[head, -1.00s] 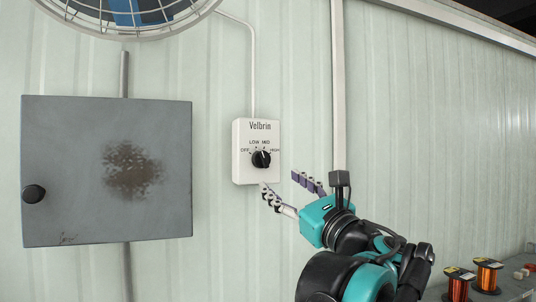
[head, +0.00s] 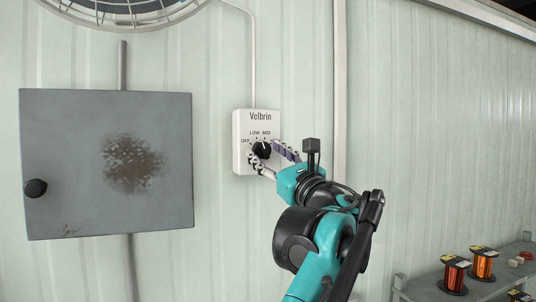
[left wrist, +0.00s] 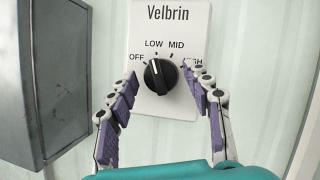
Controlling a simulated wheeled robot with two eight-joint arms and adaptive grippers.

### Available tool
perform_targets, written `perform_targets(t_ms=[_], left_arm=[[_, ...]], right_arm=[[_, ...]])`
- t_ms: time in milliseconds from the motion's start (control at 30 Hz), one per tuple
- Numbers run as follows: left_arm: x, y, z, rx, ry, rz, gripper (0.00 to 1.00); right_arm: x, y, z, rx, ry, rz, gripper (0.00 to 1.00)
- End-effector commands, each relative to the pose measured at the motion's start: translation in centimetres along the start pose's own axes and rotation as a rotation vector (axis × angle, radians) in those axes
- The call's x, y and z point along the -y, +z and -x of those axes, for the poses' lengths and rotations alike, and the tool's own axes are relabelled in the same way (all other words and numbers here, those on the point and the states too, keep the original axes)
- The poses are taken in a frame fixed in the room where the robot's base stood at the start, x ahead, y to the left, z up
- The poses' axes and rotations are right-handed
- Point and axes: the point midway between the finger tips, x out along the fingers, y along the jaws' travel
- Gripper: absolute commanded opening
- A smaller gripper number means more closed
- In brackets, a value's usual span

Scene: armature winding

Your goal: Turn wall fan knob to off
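The white fan control box (head: 242,125), labelled Velbrin, is fixed to the wall and also shows in the left wrist view (left wrist: 197,20). Its round black knob (left wrist: 160,75) has a white pointer line facing roughly up, near the LOW and MID marks; which one exactly is hard to tell. In the head view the knob (head: 261,149) is partly behind my fingers. My left gripper (head: 268,158) is open at the box. In the left wrist view its purple-padded fingers (left wrist: 164,98) stand apart, either side of the knob and short of gripping it. My right gripper is out of view.
A grey wall cabinet (head: 70,165) with a black handle stands left of the box. The caged wall fan (head: 120,14) is above, with a conduit (head: 252,60) running down to the box. Copper wire spools (head: 453,273) sit on a shelf at lower right.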

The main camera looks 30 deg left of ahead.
Motion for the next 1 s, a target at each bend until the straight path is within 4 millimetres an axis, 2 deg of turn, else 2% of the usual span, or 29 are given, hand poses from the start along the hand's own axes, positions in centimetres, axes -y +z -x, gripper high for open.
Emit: perform_targets(t_ms=[33, 100, 133, 567, 1000], left_arm=[[0.0, 0.0, 0.0, 0.000, 0.000, 0.000, 0.31], [0.0, 0.0, 0.0, 0.000, 0.000, 0.000, 0.12], [0.0, 0.0, 0.0, 0.000, 0.000, 0.000, 0.07], [0.2, 0.2, -0.1, -0.008, 0.028, 0.063, 0.07], [0.5, 0.6, -0.2, -0.038, 0.162, 0.362, 0.07]], right_arm=[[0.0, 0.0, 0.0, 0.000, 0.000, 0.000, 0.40], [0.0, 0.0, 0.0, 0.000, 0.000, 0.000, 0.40], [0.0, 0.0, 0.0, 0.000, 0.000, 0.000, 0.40], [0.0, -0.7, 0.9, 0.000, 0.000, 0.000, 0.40], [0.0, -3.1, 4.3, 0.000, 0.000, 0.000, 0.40]])
